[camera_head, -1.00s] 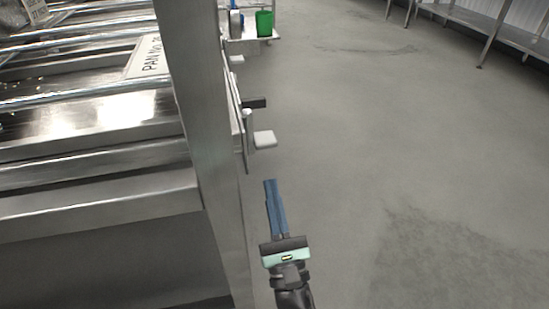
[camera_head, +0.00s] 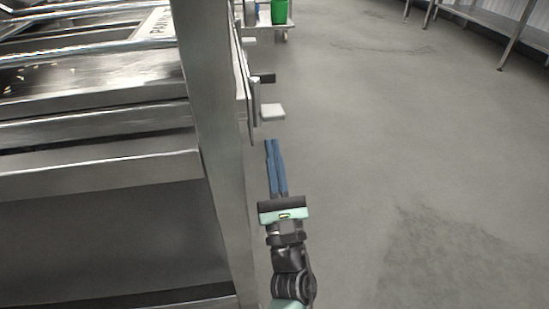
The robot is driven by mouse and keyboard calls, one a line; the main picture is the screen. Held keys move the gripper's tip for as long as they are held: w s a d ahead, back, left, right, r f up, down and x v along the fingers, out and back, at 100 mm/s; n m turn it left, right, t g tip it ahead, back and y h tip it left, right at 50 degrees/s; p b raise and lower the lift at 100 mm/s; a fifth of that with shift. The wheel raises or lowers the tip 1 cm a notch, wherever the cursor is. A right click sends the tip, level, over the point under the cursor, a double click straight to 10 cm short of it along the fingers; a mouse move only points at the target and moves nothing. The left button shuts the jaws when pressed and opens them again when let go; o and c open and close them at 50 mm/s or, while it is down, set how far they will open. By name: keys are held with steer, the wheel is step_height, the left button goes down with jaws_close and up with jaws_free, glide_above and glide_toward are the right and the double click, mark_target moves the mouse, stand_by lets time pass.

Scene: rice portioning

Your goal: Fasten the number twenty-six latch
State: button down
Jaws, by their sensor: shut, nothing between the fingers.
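A latch shows on the side of the steel rack, just past the near post. It has a dark bar (camera_head: 265,78) and a pale flat tab (camera_head: 272,111) that stick out to the right, beside an upright metal strip (camera_head: 248,95). No number can be read on it, and part of it is hidden by the post. My gripper (camera_head: 271,145) has blue fingers, shut and empty. It points away from the camera along the rack's side, and in the picture its tips lie just below the pale tab, apart from it.
The steel post (camera_head: 212,140) stands close on the left, with rack rails (camera_head: 95,130) behind it. A cart (camera_head: 264,22) with a green container (camera_head: 279,11) stands beyond. The concrete floor (camera_head: 400,150) on the right is open, up to a metal bench (camera_head: 490,20).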

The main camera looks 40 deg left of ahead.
mark_target(266, 81)
steer(key=w+a+r+b, duration=0.1)
steer(key=w+a+r, duration=0.3)
steer(key=r, duration=0.3)
steer(key=shift+a+r, duration=0.2)
steer(key=shift+a, duration=0.05)
steer(key=shift+r, duration=0.1)
steer(key=r+h+p, duration=0.1)
steer(key=r+p, duration=0.1)
steer(key=p, duration=0.4)
steer(key=shift+s+d+g, duration=0.1)
steer(key=shift+g, duration=0.3)
steer(key=shift+p, duration=0.8)
steer(key=shift+f, duration=0.2)
